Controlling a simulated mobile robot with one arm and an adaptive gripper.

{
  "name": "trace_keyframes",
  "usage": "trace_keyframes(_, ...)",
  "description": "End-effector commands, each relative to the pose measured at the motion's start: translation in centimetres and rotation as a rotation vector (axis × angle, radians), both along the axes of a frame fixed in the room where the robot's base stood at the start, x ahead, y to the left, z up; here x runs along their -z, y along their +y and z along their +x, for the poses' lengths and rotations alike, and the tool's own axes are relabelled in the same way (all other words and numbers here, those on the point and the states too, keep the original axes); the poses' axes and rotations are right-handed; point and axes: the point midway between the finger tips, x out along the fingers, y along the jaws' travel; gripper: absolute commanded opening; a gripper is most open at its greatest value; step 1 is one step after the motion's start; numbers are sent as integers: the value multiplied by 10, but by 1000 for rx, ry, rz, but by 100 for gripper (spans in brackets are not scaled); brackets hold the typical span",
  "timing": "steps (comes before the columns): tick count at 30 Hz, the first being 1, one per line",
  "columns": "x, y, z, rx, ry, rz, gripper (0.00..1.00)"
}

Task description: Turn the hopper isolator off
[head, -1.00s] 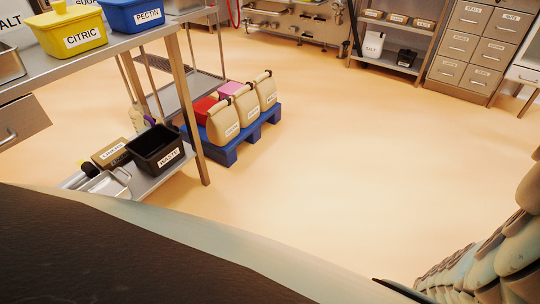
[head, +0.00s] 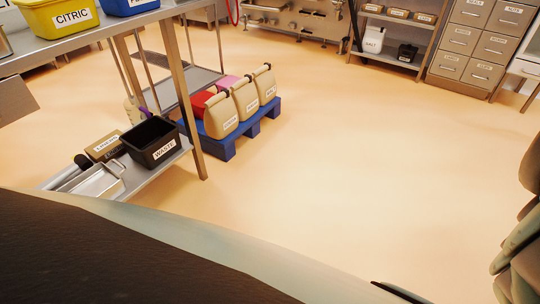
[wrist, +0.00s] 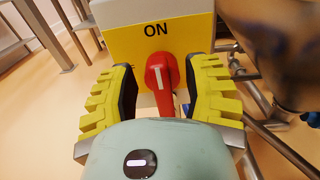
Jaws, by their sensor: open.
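In the wrist view, the isolator is a box with a yellow front plate (wrist: 120,42) marked ON and a white top. Its red handle (wrist: 163,100) has a white line that runs roughly upright towards the ON mark. My gripper (wrist: 161,84) is open, with one yellow-ribbed, dark-padded finger on each side of the red handle. I cannot tell whether either pad touches the handle. The handle's lower end is partly hidden by my gripper's body. The isolator is not visible in the head view.
Metal tubes (wrist: 262,128) stand close to the right finger, below a large brownish rounded body (wrist: 275,45). In the head view, a steel table (head: 105,36) with bins and a blue pallet (head: 222,147) with sacks stand left. The middle floor (head: 350,170) is clear.

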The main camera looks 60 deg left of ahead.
Motion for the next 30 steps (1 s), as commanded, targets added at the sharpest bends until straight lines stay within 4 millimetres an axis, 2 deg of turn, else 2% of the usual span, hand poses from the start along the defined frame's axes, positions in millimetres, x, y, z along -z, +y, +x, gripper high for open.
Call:
trace_keyframes(3,0,-7,2,2,0,-1,48)
trace_keyframes(11,0,-8,2,2,1,-2,48)
trace_keyframes(12,0,-8,2,2,2,-1,53)
trace_keyframes(27,0,-7,2,1,1,1,2)
trace_keyframes(30,0,-7,2,1,1,1,0)
